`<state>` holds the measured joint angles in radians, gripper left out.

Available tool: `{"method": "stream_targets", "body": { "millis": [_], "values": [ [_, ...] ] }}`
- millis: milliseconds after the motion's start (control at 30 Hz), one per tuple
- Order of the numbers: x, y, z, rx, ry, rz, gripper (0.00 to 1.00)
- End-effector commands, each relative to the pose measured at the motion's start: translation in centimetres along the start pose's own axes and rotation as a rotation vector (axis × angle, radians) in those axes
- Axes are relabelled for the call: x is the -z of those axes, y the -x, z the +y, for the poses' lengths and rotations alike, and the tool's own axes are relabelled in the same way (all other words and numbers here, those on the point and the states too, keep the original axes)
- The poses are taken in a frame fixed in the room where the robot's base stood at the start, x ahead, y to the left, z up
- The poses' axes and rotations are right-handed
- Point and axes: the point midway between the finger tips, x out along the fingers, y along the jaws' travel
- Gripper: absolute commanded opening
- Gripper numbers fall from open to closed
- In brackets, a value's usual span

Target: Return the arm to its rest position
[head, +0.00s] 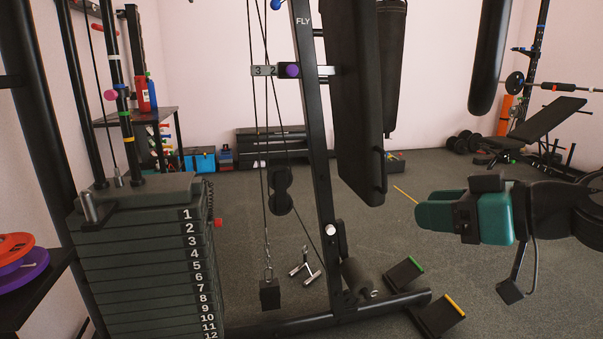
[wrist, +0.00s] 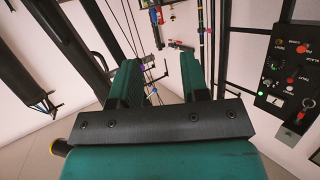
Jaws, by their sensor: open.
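My gripper (head: 424,214) reaches in from the right in the head view, teal with black parts. It points left, over open grey floor, to the right of the cable machine's upright and pad. In the wrist view its two teal fingers (wrist: 160,80) stand apart with nothing between them. The numbered weight stack (head: 150,260) stands at the left, with a red pin knob (head: 217,222) at its right side near plate 2. My gripper is well apart from the stack.
The machine's black upright (head: 318,160) and tall pad (head: 357,110) stand between stack and gripper. Footplates (head: 438,316) lie below. A bench (head: 548,118) with a barbell is at the back right. A black control panel (wrist: 290,75) shows in the wrist view.

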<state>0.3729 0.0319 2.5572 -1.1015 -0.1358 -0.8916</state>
Motion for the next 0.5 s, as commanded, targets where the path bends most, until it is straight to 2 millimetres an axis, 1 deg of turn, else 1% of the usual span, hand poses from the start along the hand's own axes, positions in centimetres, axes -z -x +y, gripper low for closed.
{"method": "stream_targets", "body": {
  "millis": [33,100,267,400,500],
  "values": [
    [3.4,0.9,-1.7,0.047,-0.008,-0.048,0.42],
    [5.1,1.4,-3.8,0.102,-0.033,-0.128,0.42],
    [8.6,3.5,-7.8,0.191,-0.092,-0.32,0.42],
    [11.7,6.0,-10.8,0.227,-0.141,-0.494,0.42],
    [14.1,8.2,-12.4,0.228,-0.176,-0.616,0.42]
  ]
}}
